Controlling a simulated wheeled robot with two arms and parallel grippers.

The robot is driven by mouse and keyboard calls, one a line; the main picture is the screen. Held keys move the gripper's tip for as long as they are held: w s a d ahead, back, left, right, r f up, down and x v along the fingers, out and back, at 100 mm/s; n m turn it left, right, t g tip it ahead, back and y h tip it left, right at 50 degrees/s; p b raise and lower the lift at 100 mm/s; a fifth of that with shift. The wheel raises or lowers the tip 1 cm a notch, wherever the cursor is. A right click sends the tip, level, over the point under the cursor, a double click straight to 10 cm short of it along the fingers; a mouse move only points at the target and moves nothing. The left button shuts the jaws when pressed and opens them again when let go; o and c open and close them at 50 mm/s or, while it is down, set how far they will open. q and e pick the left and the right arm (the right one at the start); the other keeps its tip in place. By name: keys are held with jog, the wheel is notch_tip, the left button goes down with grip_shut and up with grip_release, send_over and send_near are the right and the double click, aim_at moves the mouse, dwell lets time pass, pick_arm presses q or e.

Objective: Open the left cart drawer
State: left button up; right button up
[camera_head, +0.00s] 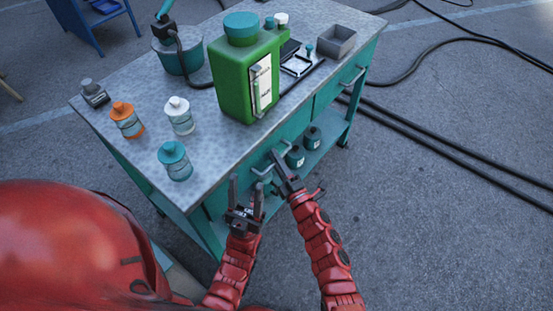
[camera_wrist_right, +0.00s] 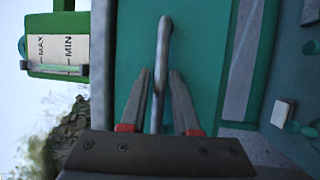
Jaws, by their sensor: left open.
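The teal cart has a left drawer whose pale bar handle (camera_head: 262,172) shows on the front, partly hidden by my right gripper. My right gripper (camera_head: 277,163) is at this handle. In the right wrist view, the handle (camera_wrist_right: 163,70) runs between the two fingers (camera_wrist_right: 160,88), with narrow gaps beside it, so the jaws look open around the bar. The drawer front (camera_wrist_right: 205,65) is teal; I cannot tell whether it stands out from the cart. My left gripper (camera_head: 246,188) is open and empty, just left of the right one, before the cart front.
On the grey cart top (camera_head: 215,150) stand a green canister (camera_head: 232,85), several small bottles, a teal pot (camera_head: 180,55) and a grey bin (camera_head: 337,41). A right drawer handle (camera_head: 354,77) is farther along. Dark jars sit on the lower shelf. Black cables (camera_head: 430,125) lie on the floor right.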

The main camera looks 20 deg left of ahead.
grip_shut()
dwell(1.4)
